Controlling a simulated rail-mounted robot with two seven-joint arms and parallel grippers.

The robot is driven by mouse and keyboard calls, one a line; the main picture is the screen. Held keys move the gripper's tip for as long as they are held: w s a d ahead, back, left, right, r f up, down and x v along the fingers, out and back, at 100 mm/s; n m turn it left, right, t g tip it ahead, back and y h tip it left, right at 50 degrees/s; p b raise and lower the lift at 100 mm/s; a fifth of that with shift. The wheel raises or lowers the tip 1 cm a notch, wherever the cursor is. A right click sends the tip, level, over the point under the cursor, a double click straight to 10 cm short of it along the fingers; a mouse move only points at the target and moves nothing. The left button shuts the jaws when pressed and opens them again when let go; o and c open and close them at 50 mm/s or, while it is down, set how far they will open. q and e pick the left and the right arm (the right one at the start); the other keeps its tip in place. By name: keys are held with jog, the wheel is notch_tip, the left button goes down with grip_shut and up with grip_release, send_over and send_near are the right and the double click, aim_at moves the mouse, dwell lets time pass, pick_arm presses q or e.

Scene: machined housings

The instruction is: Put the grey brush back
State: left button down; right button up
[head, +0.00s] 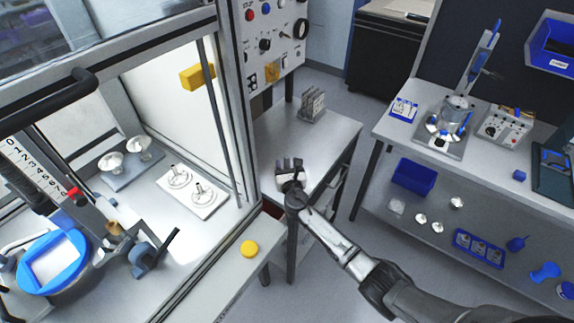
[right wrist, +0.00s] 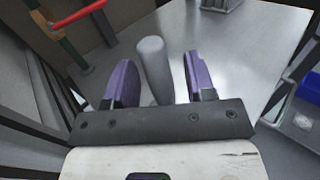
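My right gripper (head: 290,166) is over the left part of a small steel table (head: 330,135) in the head view. In the right wrist view its two purple fingers (right wrist: 160,82) are apart. A grey rounded rod, which looks like the handle of the grey brush (right wrist: 153,62), stands between them, slightly tilted, with a gap visible to the right finger. Its lower end is hidden behind the gripper body, and I see no bristles. In the head view I cannot make the brush out clearly. My left gripper is not in view.
A metal rack (head: 312,106) stands at the table's back. The glazed cabinet's frame post (head: 232,110) rises close to the left of my right gripper. A yellow round button (head: 249,249) is on the ledge below. A workbench (head: 392,128) with blue bins stands right, across open floor.

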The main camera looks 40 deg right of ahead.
jog(key=shift+r, duration=0.15)
jog(key=shift+s+a, duration=0.15)
jog(key=shift+s, duration=0.1)
jog(key=s+a+f+m+g+y, duration=0.1)
jog(key=s+a+m+g+y, duration=0.2)
jog(key=s, duration=1.1)
jog(key=s+a+f+m+g+y+p, duration=0.1)
jog(key=s+a+m+g+y, duration=0.2)
jog(key=s+a+m, duration=0.6)
jog(key=s+a+f+m+g+y+p, duration=0.1)
jog(key=s+a+m+g, duration=0.5)
jog(key=s+m, duration=1)
jog(key=s+a+f+y, duration=0.1)
jog(key=s+y, duration=0.1)
jog(key=s, duration=0.3)
